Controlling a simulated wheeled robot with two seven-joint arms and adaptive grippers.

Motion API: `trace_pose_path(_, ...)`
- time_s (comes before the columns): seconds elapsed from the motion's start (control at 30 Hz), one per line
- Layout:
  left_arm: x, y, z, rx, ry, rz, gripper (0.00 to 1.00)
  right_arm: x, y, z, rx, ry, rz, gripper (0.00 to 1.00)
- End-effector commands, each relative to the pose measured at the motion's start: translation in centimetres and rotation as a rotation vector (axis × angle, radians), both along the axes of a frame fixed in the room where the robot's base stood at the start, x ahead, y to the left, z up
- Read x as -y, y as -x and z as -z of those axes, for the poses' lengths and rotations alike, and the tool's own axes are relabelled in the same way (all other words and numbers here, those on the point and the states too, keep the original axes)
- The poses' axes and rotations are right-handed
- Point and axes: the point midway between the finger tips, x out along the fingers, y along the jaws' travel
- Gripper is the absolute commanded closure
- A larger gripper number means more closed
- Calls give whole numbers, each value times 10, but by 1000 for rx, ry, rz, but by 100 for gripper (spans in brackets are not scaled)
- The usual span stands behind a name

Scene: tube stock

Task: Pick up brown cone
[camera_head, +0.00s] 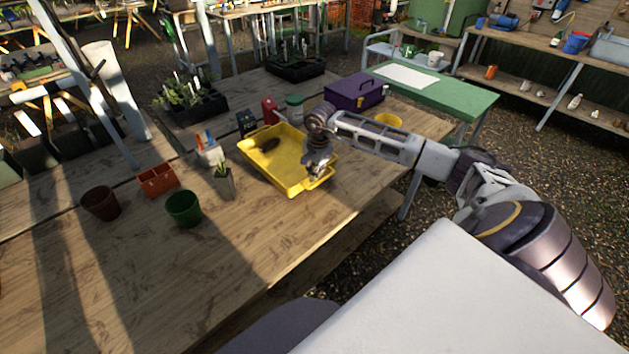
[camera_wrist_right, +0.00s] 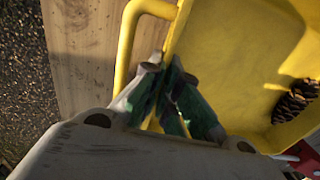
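The brown cone (camera_head: 269,144) lies in the yellow tray (camera_head: 297,185), toward its far left part in the head view. In the right wrist view the cone (camera_wrist_right: 294,101) sits at the right edge, partly cut off by the frame, its scales dark brown. My right gripper (camera_head: 317,172) is over the tray's near right end, apart from the cone. In the wrist view its green-padded fingers (camera_wrist_right: 163,68) come close together at the tips beside the tray's handle and rim. Whether they are fully shut or touch the rim is unclear. My left gripper is out of view.
Left of the tray are a green pot (camera_head: 184,209), a brown pot (camera_head: 101,203), an orange-brown box (camera_head: 157,181) and a small plant pot (camera_head: 224,185). A purple toolbox (camera_head: 355,93) and red can (camera_head: 270,110) stand behind. The table's front left is clear.

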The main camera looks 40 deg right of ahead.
Motion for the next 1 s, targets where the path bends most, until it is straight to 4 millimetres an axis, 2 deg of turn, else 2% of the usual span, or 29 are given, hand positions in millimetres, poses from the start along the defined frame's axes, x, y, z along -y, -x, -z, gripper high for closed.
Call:
trace_pose_path(0.33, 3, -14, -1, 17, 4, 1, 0, 0, -1, 1, 3, 0, 1, 100)
trace_pose_path(0.5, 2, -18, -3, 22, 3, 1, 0, 0, 0, 15, -1, -1, 2, 100)
trace_pose_path(0.73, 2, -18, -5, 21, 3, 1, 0, 0, 0, 35, 1, 0, 1, 100)
trace_pose_path(1.0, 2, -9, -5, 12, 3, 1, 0, 1, -1, 37, 3, 1, 1, 100)
